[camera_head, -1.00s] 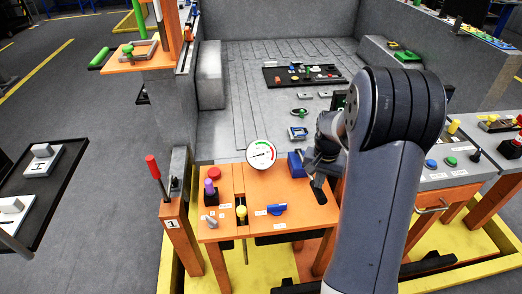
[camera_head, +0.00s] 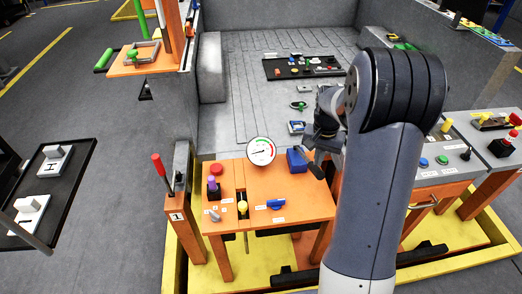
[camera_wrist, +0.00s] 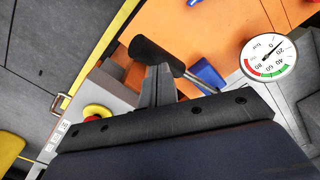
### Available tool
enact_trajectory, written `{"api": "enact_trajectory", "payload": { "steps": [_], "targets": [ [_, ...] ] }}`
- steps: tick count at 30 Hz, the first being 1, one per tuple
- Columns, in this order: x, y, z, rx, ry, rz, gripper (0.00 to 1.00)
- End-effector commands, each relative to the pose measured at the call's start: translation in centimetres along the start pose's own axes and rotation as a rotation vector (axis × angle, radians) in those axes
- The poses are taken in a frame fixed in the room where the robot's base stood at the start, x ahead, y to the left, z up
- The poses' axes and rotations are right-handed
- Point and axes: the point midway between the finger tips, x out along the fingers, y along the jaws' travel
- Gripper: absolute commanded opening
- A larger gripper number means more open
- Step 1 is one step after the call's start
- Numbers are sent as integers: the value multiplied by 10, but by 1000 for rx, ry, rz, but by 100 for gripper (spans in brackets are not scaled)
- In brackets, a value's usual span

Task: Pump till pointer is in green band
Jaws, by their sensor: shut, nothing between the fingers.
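The pump is a blue block (camera_head: 297,160) on the orange table, with a lever ending in a black handle (camera_head: 316,170). The black handle (camera_wrist: 156,54) and its metal rod also show in the wrist view. My gripper (camera_wrist: 157,76) is shut and empty, its fingertips close to the handle; I cannot tell whether they touch. In the head view my gripper is beside the pump, partly hidden by my arm. The round white gauge (camera_head: 261,151) stands left of the pump. On the gauge face (camera_wrist: 268,57) the pointer is at the low end, between 0 and 20, outside the green band.
The orange table (camera_head: 300,205) also carries a blue handle (camera_head: 276,203), a yellow knob (camera_head: 242,207) and a red button (camera_head: 216,169). A red-tipped lever (camera_head: 158,164) stands at its left. A grey bench (camera_head: 432,175) with buttons is at the right.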

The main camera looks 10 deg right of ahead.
Motion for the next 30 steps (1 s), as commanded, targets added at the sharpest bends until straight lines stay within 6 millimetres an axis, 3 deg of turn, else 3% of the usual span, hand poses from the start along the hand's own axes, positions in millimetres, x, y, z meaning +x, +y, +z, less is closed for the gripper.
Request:
{"api": "enact_trajectory", "payload": {
  "steps": [10,30],
  "targets": [
    [3,0,0,0,0,0,0],
    [51,4,8,0,0,0,0]
  ]
}}
